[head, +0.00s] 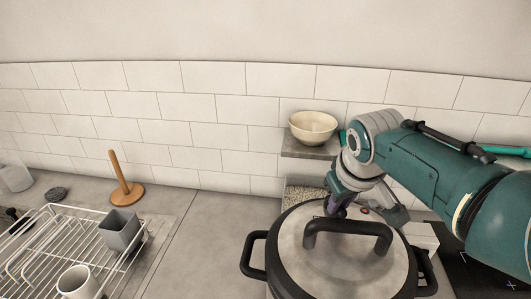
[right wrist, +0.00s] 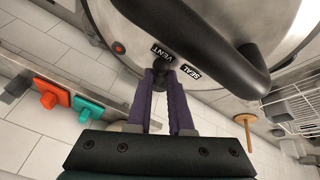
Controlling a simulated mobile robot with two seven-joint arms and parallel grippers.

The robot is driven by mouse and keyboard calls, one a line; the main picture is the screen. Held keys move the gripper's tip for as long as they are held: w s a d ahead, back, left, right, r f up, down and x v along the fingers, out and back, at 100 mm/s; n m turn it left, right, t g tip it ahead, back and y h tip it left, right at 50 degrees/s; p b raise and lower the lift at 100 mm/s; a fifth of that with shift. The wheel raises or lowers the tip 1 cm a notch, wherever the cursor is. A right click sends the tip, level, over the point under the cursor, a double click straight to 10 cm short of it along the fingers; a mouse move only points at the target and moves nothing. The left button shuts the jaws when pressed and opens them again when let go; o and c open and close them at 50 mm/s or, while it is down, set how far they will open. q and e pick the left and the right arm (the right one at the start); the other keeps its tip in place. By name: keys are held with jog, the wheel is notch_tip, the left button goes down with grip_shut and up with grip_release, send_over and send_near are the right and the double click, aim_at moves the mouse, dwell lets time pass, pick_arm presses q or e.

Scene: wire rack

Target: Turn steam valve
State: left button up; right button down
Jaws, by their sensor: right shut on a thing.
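A large pot (head: 300,285) with a pale metal lid (head: 302,252) and an arched black handle (head: 346,228) stands at the lower right of the head view. In the right wrist view, the lid (right wrist: 128,55) carries VENT (right wrist: 162,52) and SEAL (right wrist: 191,73) labels. The small dark steam valve (right wrist: 170,60) is by these labels, partly hidden by my fingers. My right gripper (right wrist: 165,76), with purple fingers, is shut on the valve. In the head view my right gripper (head: 336,208) reaches down at the lid's far edge, behind the handle. My left gripper is out of view.
A bowl (head: 313,127) sits on a small shelf (head: 308,152) behind the pot. A wire rack (head: 62,243) with a grey cup (head: 120,232) and white cup (head: 77,283) is left. A wooden holder (head: 124,182) stands behind it. The counter (head: 195,248) between is clear.

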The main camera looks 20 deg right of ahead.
jog(key=shift+w+d, duration=0.1)
jog(key=shift+d, duration=0.05)
dwell(0.4)
jog(key=c, duration=0.8)
grip_release()
jog(key=shift+c, duration=0.2)
jog(key=shift+r, duration=0.1)
jog(key=shift+s+r+p, duration=0.2)
jog(key=shift+r+p, duration=0.25)
jog(key=shift+r, duration=0.1)
jog(key=p+v, duration=0.1)
jog(key=v, duration=0.7)
jog(key=shift+s+r, duration=0.2)
jog(key=shift+r, duration=0.1)
